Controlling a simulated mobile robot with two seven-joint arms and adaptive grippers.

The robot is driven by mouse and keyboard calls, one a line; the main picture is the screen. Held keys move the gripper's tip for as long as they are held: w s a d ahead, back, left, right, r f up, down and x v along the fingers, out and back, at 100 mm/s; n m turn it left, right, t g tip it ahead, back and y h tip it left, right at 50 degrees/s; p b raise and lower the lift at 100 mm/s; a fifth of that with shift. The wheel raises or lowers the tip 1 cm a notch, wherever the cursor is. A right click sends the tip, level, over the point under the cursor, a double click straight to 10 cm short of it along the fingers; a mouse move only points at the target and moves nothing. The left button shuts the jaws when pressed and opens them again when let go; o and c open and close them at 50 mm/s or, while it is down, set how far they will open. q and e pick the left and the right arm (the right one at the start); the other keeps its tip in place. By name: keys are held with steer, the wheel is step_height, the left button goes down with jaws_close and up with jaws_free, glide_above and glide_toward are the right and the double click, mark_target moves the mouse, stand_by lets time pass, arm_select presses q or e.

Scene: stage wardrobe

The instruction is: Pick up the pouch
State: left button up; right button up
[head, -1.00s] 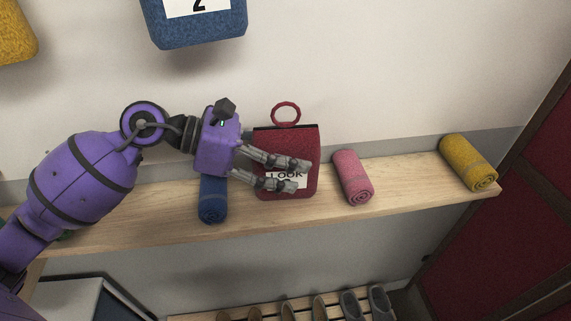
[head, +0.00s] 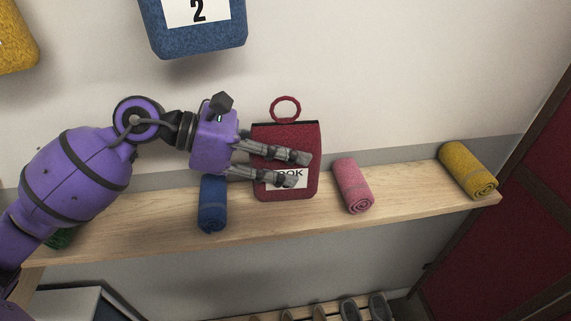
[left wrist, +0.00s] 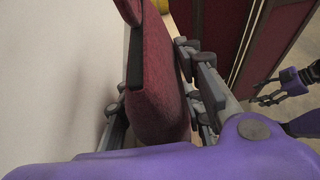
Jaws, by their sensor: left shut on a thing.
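The dark red pouch (head: 297,135) hangs upright in my left gripper, in front of the wall and over the wooden shelf. It has a red ring on top and a white label, partly covered by the fingers. My left gripper (head: 293,167) comes from the left and is shut on the pouch, with fingers across its front. In the left wrist view the pouch (left wrist: 160,85) stands between the fingers on both sides. Whether its bottom clears the shelf is hard to tell. My right gripper (left wrist: 268,92) shows small at the right of that view, apart from the pouch, its fingers spread.
The shelf (head: 130,225) also bears a blue roll (head: 212,205), a pink roll (head: 353,187), a yellow roll (head: 468,170) and a green thing (head: 60,238). A blue bag (head: 200,40) marked 2 hangs above. Shoes (head: 350,308) stand below. Dark red panels (head: 500,240) are at right.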

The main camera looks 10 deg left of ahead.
arm_select(q)
steer(key=s+d+r+p, duration=0.4)
steer(key=s+r, duration=0.6)
steer(key=s, duration=0.3)
steer(key=shift+s+r+p, duration=0.25)
steer(key=shift+r+p, duration=0.05)
steer(key=shift+p, duration=0.6)
arm_select(e)
steer(key=r, duration=0.1)
steer(key=w+r, duration=0.1)
steer(key=r, duration=0.1)
steer(key=a+r, duration=0.1)
steer(key=r, duration=0.1)
steer(key=shift+w+r, duration=0.25)
steer(key=shift+w, duration=0.1)
arm_select(q)
steer(key=shift+a, duration=0.1)
arm_select(e)
steer(key=shift+w+a+r+t, duration=0.2)
steer(key=shift+w+t, duration=0.1)
steer(key=shift+w, duration=0.25)
